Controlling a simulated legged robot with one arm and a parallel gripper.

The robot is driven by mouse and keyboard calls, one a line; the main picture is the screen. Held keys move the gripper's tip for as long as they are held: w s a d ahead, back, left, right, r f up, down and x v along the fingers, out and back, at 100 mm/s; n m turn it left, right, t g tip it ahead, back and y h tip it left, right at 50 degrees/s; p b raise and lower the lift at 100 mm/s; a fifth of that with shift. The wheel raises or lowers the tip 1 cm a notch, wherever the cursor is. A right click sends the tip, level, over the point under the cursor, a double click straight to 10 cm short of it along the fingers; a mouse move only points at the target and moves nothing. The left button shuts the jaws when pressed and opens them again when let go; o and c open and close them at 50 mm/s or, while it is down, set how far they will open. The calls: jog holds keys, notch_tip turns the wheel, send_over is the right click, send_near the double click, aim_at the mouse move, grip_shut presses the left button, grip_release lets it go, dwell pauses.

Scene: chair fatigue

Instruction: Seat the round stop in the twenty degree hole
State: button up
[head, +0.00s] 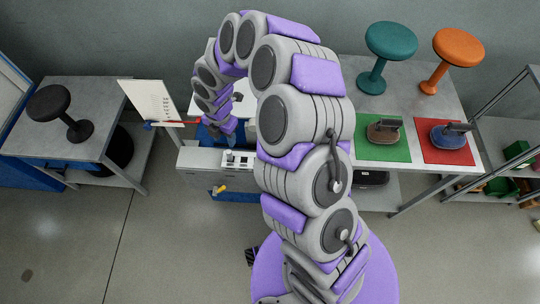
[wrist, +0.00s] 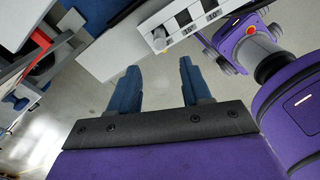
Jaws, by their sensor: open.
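My gripper (wrist: 160,78) shows in the wrist view as two blue fingers, apart, with only floor between them. In the head view my gripper (head: 212,130) is by the left end of the pale machine, partly hidden by my arm. A white scale plate (wrist: 200,18) with dark squares and marks reading 15 and 10 lies beyond the fingertips; the plate also shows in the head view (head: 238,160). A small round grey piece (wrist: 159,40), possibly the round stop, is at the plate's left end, apart from the fingers. I cannot make out a twenty mark or its hole.
A teal stool (head: 390,45) and an orange stool (head: 458,48) stand on the right table, behind a green mat (head: 395,152) and a red mat (head: 450,156). A black stool (head: 50,103) is on the left table. A tilted white sheet (head: 152,103) stands near my gripper.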

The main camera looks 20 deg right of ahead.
jog(key=s+d+r+m, duration=0.4)
jog(key=s+r+m, duration=0.2)
jog(key=r, duration=0.3)
jog(key=s+d+r+m, duration=0.4)
jog(key=s+r+m, duration=0.25)
jog(key=r, duration=0.25)
jog(key=s+d+r+m, duration=0.3)
jog(key=s+m, duration=0.4)
jog(key=s, duration=0.3)
jog(key=s+d+r+m+g, duration=0.1)
jog(key=s+d+r+m, duration=0.1)
jog(key=s+m, duration=0.6)
jog(key=shift+s+d+r+g, duration=0.35)
jog(key=shift+s+d, duration=0.2)
jog(key=shift+s, duration=0.35)
